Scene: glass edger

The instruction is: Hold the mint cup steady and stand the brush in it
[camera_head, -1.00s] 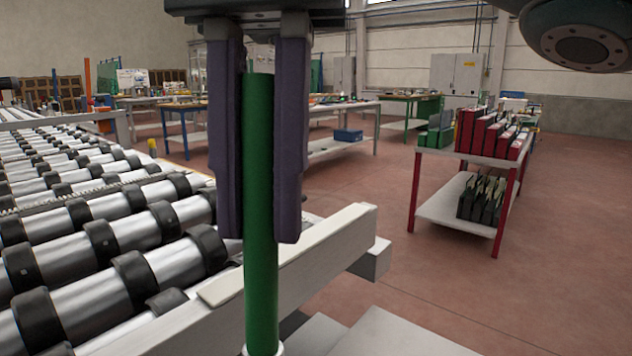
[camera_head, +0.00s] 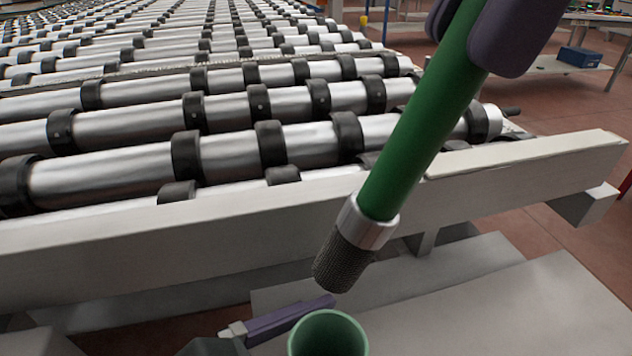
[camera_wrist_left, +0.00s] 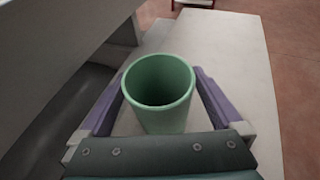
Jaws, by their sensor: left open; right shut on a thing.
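The mint cup (camera_head: 328,338) stands upright at the bottom edge of the head view, its lower part cut off. In the left wrist view the cup (camera_wrist_left: 162,118) looks empty. My left gripper (camera_wrist_left: 160,78) is open, with one purple finger on each side of the cup; I cannot tell whether they touch it. One left finger (camera_head: 290,319) shows beside the cup in the head view. My right gripper (camera_head: 474,42) is shut on the green handle of the brush (camera_head: 422,130). The brush is tilted, its metal collar and dark bristles pointing down-left, just above the cup's mouth and apart from it.
A grey surface (camera_head: 520,300) lies around and right of the cup. Behind it runs a pale beam (camera_head: 230,225) in front of a roller conveyor (camera_head: 240,145). A blue box (camera_head: 580,57) is on a far bench. The floor at right is open.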

